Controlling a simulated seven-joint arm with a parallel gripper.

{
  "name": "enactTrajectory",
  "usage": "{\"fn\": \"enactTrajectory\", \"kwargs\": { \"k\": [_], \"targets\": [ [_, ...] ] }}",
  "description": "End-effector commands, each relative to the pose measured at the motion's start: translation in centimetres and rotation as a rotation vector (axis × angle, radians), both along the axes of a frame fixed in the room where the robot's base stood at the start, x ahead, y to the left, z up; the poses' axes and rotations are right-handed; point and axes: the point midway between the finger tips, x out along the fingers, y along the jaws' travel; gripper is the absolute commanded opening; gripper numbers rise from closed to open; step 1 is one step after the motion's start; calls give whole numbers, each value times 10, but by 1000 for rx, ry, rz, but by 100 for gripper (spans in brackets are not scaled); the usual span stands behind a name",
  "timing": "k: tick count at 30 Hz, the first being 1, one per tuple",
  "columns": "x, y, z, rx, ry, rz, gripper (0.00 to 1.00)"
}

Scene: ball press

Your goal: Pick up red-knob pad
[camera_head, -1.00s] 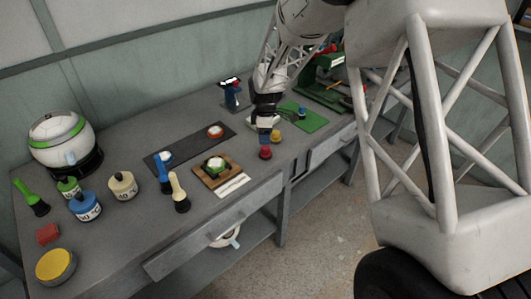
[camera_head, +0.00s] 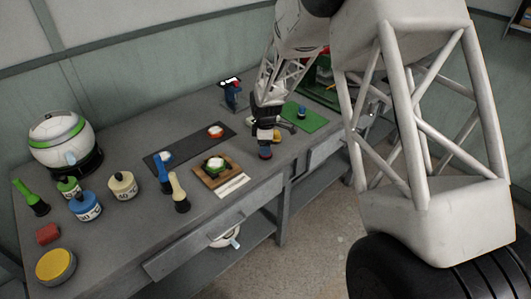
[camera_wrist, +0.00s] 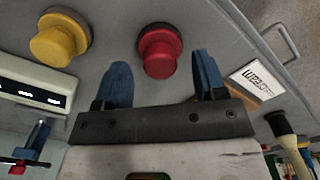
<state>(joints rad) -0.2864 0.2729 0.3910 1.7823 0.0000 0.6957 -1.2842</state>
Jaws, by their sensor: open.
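The red-knob pad (camera_wrist: 160,52) shows in the wrist view as a red knob on a dark round base, on the grey bench. My gripper (camera_wrist: 164,80) is open, with its two blue fingers apart.
A yellow-knob pad (camera_wrist: 60,38) stands left of the red one in the wrist view. A white label card (camera_wrist: 257,78) lies to the right. A green mat (camera_head: 304,117) and a wooden board (camera_head: 230,180) flank my gripper in the head view.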

Motion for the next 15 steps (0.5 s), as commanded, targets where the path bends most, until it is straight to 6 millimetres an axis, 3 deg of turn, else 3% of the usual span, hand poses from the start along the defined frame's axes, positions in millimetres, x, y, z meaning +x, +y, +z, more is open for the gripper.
{"fn": "enactTrajectory", "kwargs": {
  "k": [6, 15],
  "targets": [
    [0, 0, -18, 0, 1, 0, 65],
    [0, 0, -20, 0, 0, 0, 65]
  ]
}}
